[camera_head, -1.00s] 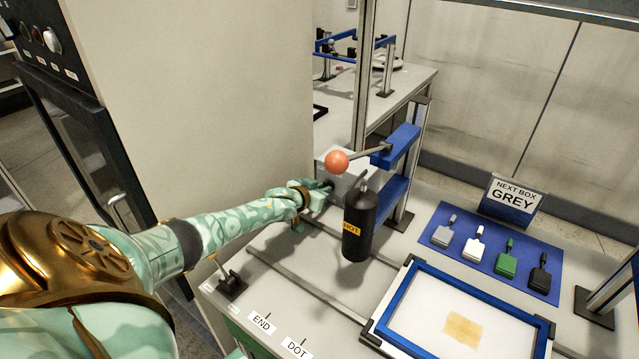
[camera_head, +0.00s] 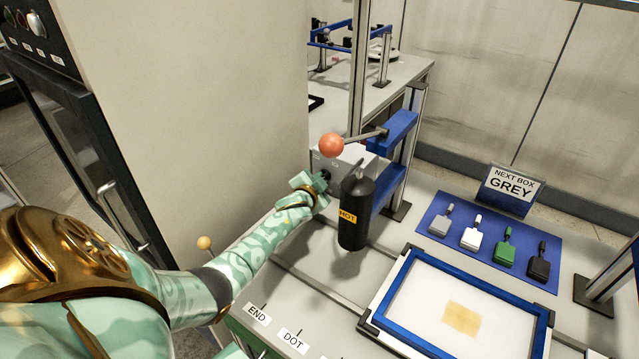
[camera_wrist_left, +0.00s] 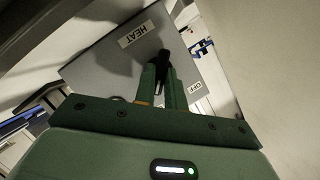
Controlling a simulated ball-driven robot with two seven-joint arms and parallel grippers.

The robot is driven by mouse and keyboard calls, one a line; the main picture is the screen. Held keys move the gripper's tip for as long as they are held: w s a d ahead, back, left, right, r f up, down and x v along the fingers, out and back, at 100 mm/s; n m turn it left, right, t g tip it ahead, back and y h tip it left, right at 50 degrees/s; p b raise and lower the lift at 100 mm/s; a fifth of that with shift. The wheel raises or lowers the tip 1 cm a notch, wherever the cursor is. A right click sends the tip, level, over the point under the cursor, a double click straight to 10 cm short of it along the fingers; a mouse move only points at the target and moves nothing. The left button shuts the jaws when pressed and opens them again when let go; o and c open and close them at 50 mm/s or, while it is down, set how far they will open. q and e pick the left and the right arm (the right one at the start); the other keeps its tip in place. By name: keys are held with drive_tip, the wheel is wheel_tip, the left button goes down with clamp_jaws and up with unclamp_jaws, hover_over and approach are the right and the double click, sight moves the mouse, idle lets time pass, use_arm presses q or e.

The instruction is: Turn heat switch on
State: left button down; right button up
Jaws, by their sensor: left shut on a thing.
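The heat switch box (camera_head: 350,156) is a light grey box behind the black HOT cylinder. In the left wrist view the box face (camera_wrist_left: 110,65) carries a HEAT label (camera_wrist_left: 139,33) and an OFF label (camera_wrist_left: 194,87). My left gripper (camera_head: 323,178) is at the front of the box. In the wrist view its fingers (camera_wrist_left: 163,82) are shut on the black switch handle (camera_wrist_left: 164,56), whose tip sticks out past them. An ON label does not show. My right gripper is not in view.
The black HOT cylinder (camera_head: 356,225) hangs close right of my left gripper, below a lever with an orange ball (camera_head: 331,145). A blue-framed tray (camera_head: 405,262) and a blue mat (camera_head: 437,204) with several small tags lie right. A tall cabinet wall (camera_head: 200,110) stands left.

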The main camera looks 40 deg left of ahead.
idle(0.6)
use_arm(q)
drive_tip(key=c, duration=1.5)
unclamp_jaws()
drive_tip(key=shift+o, duration=0.2)
drive_tip(key=shift+s+d+r+p, duration=0.15)
drive_tip(key=shift+s+d+p, duration=0.15)
drive_tip(key=shift+s, duration=0.1)
drive_tip(key=p+v, duration=0.4)
drive_tip(key=v, duration=1.1)
drive_tip(key=shift+p, duration=0.3)
drive_tip(key=shift+s+d, duration=0.1)
